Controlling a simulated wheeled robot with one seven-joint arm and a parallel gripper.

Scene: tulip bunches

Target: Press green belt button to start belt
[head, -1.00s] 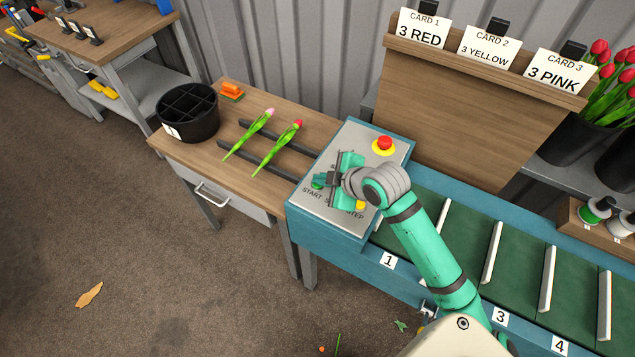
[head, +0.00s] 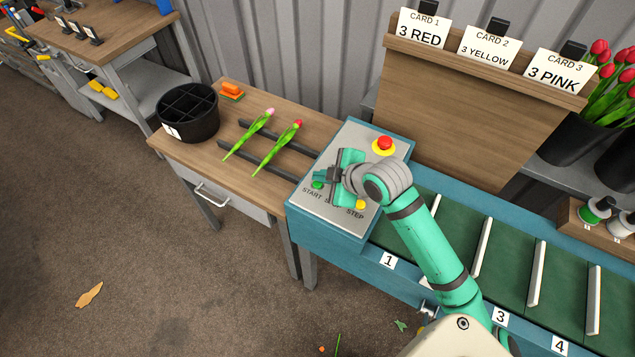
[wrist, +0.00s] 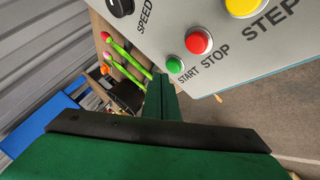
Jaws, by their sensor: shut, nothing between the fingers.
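The green START button (head: 318,184) is on the grey panel (head: 335,217) at the left end of the belt. It also shows whole in the wrist view (wrist: 175,65), just beyond my fingertips. My gripper (head: 324,174) is shut and empty, close over the panel beside the button. The fingertips (wrist: 160,97) look apart from the button. The red STOP button (wrist: 198,42) sits beside START in the wrist view; my gripper hides it in the head view. The green belt (head: 510,262) with white cleats runs to the right.
The panel also has a yellow STEP button (head: 360,205), a red emergency button (head: 384,144) and a speed knob (wrist: 121,6). Two tulips (head: 277,148) lie across dark rails on the left table. A black divided bucket (head: 188,118) stands there. A card board (head: 470,110) rises behind.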

